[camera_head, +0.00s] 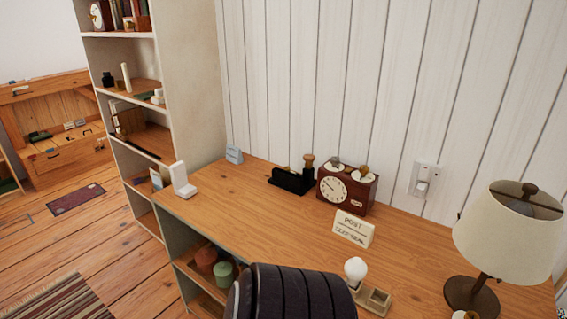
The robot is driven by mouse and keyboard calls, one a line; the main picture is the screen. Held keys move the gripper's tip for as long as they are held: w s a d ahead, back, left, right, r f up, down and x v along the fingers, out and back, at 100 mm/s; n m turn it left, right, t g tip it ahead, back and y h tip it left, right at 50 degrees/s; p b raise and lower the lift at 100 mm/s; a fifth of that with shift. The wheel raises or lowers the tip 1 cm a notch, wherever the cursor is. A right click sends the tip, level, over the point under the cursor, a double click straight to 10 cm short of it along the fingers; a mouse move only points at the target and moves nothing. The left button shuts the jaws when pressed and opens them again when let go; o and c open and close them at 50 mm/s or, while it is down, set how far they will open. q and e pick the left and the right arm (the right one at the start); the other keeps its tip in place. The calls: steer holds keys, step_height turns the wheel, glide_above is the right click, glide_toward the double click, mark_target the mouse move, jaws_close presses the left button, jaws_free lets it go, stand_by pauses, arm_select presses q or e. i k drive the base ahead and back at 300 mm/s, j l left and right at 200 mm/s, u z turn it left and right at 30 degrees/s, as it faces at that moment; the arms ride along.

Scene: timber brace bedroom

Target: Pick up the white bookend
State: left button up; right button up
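A white L-shaped bookend (181,180) stands upright at the left end of the wooden desk (235,195), close to the desk's left edge. Its flat foot points toward the front right, and nothing touches it from above. Neither of my grippers shows in the head view.
A bookshelf (185,70) stands left of the desk. On the desk are a small blue block (234,155), a black stamp holder (290,181), a brown clock (346,190), a sign (353,228) and a lamp (510,229). A dark chair (290,292) blocks the front. The left desktop is clear.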

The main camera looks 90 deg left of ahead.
mark_target(182, 188)
steer(key=u, duration=3.5)
steer(key=z, duration=0.45)
steer(key=i+j+z, duration=0.2)
steer(key=j+z, duration=0.2)
steer(key=i+j+z, duration=0.1)
steer(key=j+z, duration=0.25)
steer(key=j, duration=0.2)
steer(key=j+z, duration=0.4)
steer(key=j, duration=0.15)
